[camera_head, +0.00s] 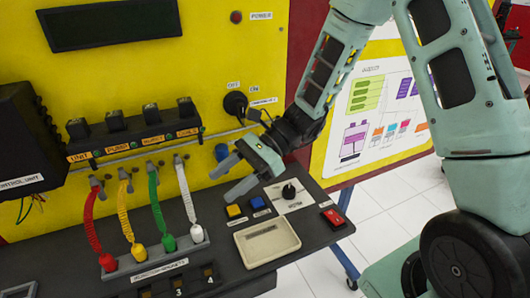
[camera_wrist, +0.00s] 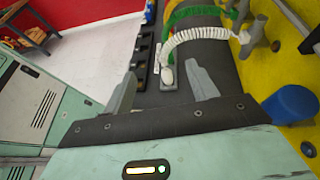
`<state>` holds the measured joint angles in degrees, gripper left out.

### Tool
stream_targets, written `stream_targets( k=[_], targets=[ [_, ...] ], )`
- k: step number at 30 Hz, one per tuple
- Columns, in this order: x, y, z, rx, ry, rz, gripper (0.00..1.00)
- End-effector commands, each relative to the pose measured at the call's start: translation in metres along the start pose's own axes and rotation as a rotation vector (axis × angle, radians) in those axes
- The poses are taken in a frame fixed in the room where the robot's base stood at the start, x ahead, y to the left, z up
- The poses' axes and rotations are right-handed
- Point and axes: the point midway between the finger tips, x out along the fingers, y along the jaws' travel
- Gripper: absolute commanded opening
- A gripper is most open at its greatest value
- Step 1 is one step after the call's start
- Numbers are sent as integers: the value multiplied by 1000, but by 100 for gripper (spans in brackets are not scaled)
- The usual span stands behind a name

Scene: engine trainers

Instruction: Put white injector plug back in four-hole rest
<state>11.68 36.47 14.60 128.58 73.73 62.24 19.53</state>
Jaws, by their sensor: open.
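The white injector plug (camera_head: 196,233) stands at the right end of the four-hole rest (camera_head: 190,252) and looks upright in its hole. Its coiled white cord (camera_head: 184,190) runs up to the panel. The plug also shows in the wrist view (camera_wrist: 167,76), beyond and between my fingers, with its cord (camera_wrist: 200,36) curving right. Red (camera_head: 109,262), yellow (camera_head: 138,250) and green (camera_head: 168,242) plugs stand in the rest to its left. My gripper (camera_head: 229,179) is open and empty, above and to the right of the white plug, apart from it. It also shows in the wrist view (camera_wrist: 161,82).
A beige tray (camera_head: 265,256) lies right of the rest, with yellow and blue buttons (camera_head: 234,210), a black knob (camera_head: 288,191) and a red switch (camera_head: 333,217) nearby. A blue cylinder (camera_wrist: 290,104) projects from the yellow panel close to my gripper. Black connectors (camera_head: 130,121) line the panel.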

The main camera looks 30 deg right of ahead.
Motion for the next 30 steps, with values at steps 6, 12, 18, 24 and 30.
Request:
stream_targets(
  k=[6, 12, 18, 24, 30],
  targets=[
    [-53, -1, -1, -1, 2, -5, 58],
    [-87, -1, -1, -1, 1, -3, 58],
    [-101, 0, 0, 0, 1, 0, 58],
    [-103, 0, 0, 0, 1, 1, 58],
    [-99, 3, 2, -14, 11, 15, 58]
  ],
)
